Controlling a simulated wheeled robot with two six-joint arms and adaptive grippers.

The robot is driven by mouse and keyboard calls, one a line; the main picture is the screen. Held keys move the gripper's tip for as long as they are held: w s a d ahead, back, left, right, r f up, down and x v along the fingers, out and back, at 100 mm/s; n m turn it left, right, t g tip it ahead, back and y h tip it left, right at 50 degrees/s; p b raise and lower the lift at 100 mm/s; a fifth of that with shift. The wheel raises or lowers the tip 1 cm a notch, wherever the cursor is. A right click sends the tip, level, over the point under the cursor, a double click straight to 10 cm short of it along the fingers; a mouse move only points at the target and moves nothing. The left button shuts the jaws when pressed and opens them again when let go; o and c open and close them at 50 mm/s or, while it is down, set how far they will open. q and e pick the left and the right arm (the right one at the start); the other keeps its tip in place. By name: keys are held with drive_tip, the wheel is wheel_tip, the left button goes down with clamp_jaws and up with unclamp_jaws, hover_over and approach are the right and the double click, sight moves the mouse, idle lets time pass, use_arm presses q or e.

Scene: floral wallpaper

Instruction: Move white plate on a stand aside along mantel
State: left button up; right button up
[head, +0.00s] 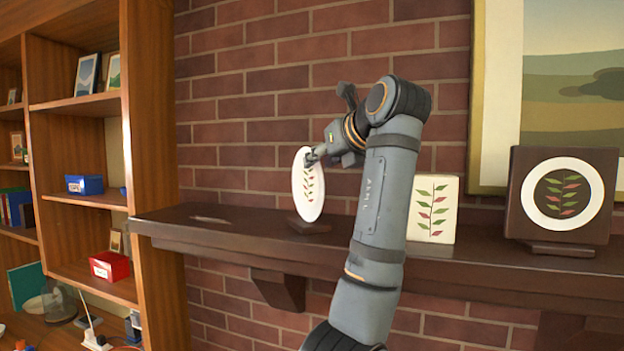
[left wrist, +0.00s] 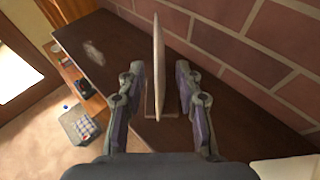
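The white plate (head: 309,192) with a red and green leaf pattern stands upright on a small dark stand (head: 310,226) on the dark wooden mantel (head: 240,228). My left gripper (head: 313,156) is at the plate's upper right edge in the head view. In the left wrist view the plate (left wrist: 158,62) shows edge-on between the two fingers of the left gripper (left wrist: 159,72). A gap shows on each side, so the gripper is open around the plate and not shut on it. My right gripper is not in view.
A white leaf-patterned tile (head: 432,208) stands to the right, partly behind my arm. A dark square panel with a white ring (head: 562,196) stands further right. The mantel left of the plate is bare except for a pale mark (head: 210,219). A wooden bookcase (head: 150,180) borders the left; brick wall stands behind.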

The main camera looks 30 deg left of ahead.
use_arm(q)
drive_tip(key=b+v, duration=0.1)
drive_tip(key=v, duration=0.5)
drive_tip(key=shift+d+b, duration=0.15)
drive_tip(key=shift+b, duration=0.25)
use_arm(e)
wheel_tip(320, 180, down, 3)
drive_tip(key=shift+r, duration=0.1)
